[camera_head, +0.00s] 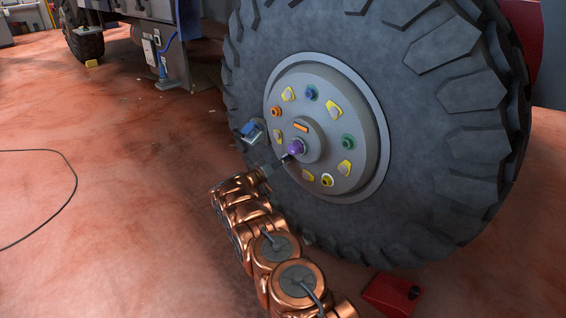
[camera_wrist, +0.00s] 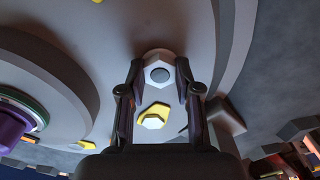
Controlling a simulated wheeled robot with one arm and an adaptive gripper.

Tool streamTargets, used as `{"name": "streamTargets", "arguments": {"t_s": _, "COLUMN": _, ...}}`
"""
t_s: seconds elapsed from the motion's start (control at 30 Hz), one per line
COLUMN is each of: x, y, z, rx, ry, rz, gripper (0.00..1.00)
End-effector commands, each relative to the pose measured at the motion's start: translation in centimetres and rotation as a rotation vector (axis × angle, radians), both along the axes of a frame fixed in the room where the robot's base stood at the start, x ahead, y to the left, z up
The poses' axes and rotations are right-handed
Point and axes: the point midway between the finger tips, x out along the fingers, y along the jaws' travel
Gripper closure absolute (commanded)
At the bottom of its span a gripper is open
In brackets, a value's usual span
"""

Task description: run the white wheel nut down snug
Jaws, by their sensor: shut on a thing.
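The white wheel nut (camera_wrist: 158,56) sits against the grey hub face in the wrist view, with a round grey stud end at its centre. My gripper (camera_wrist: 159,72) is shut on it, one dark finger on each side. In the head view my gripper (camera_head: 286,159) reaches the lower left of the hub (camera_head: 337,112) and hides the white nut. I cannot tell from these views whether the nut touches the hub face.
A purple-tipped centre piece (camera_head: 296,147) sticks out close beside my gripper. Orange (camera_head: 276,112), blue (camera_head: 311,93), green (camera_head: 348,141) and yellow (camera_head: 326,180) nuts and several yellow pointers surround it. A big tyre (camera_head: 455,130) encloses the hub. A red box (camera_head: 390,295) lies on the floor.

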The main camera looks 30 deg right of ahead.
Motion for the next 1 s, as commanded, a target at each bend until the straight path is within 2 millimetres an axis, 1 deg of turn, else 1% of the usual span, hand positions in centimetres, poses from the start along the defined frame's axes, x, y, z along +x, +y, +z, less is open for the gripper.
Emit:
{"name": "streamTargets", "arguments": {"t_s": 0.17, "x": -0.06, "y": -0.1, "z": 0.06, "rx": 0.01, "ry": -0.041, "rz": -0.001, "gripper": 1.0}}
{"name": "streamTargets", "arguments": {"t_s": 0.37, "x": -0.06, "y": -0.02, "z": 0.02, "rx": 0.037, "ry": -0.155, "rz": -0.001, "gripper": 1.0}}
{"name": "streamTargets", "arguments": {"t_s": 1.0, "x": -0.01, "y": -0.01, "z": -0.08, "rx": 0.173, "ry": -0.737, "rz": -0.001, "gripper": 1.0}}
